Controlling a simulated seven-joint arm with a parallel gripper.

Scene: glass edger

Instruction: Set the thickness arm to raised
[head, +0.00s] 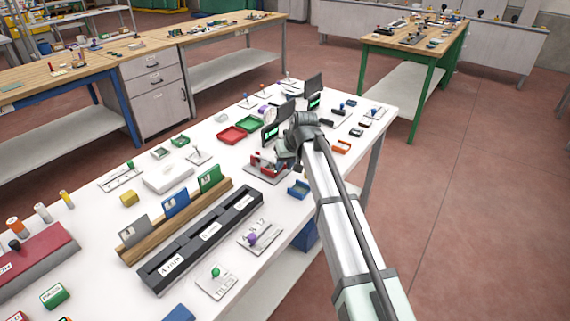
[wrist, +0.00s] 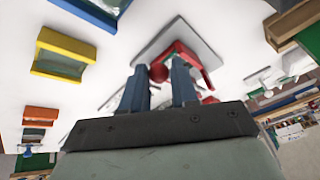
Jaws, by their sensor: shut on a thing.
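A small machine with red parts (head: 262,164) on a grey base stands on the white table, in the middle of the head view. My gripper (head: 281,157) is right at its far right side and hides part of it. In the wrist view the machine's red frame (wrist: 196,60) and grey plate lie just beyond the fingers. A red ball knob (wrist: 158,73) sits between the two blue fingertips of my gripper (wrist: 158,78), which are shut on it. The arm carrying the knob is mostly hidden, so its angle cannot be told.
A blue tray (head: 299,189) stands close by at the near right, and an orange one (head: 341,146) farther right. Red (head: 233,134) and green (head: 250,122) trays and dark screens stand behind. A long dark labelled rack (head: 202,238) lies at the near left.

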